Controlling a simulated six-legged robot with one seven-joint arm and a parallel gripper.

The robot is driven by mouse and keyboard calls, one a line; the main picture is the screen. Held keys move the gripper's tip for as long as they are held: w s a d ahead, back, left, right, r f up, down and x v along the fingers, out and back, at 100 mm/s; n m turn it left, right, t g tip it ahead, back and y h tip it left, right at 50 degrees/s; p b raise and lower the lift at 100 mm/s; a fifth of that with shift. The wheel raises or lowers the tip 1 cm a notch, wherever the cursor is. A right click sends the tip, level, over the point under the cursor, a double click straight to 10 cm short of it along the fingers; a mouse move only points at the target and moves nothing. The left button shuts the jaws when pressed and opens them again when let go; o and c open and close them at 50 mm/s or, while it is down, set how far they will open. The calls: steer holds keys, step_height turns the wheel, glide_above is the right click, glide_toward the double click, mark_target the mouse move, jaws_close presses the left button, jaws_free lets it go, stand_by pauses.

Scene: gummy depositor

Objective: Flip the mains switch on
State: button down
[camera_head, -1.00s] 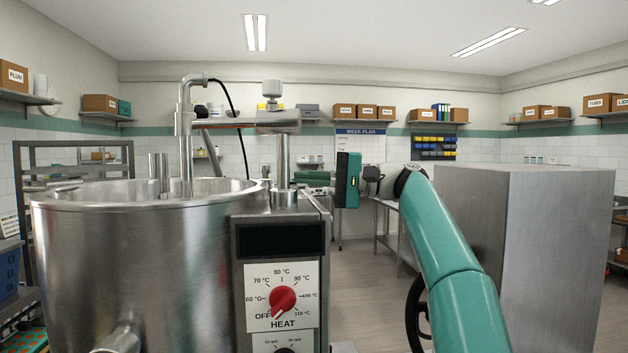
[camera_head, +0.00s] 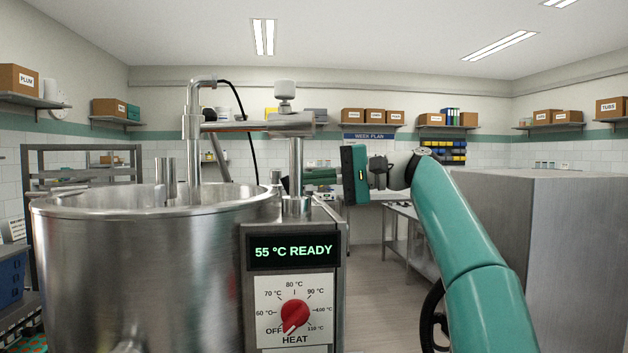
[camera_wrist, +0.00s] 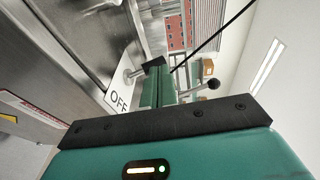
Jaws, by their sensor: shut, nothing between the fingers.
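The mains switch (camera_wrist: 130,74) shows in the wrist view as a small metal toggle on a white plate marked OFF (camera_wrist: 117,98), on the side of the steel machine. My gripper (camera_wrist: 158,76) is shut and empty, its fingertips right beside the toggle; I cannot tell whether they touch. The machine's display (camera_head: 293,251) is lit and reads "55 °C READY".
The steel kettle (camera_head: 150,260) fills the left of the head view. A red HEAT dial (camera_head: 295,315) sits below the display. A black-knobbed lever (camera_wrist: 212,84) stands beyond my fingers in the wrist view. A large grey cabinet (camera_head: 570,250) is at right, with open floor between.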

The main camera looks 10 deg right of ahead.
steer(key=shift+w+d, duration=0.25)
steer(key=shift+d, duration=0.2)
steer(key=v, duration=0.6)
steer(key=shift+s+d, duration=0.25)
steer(key=shift+s, duration=0.15)
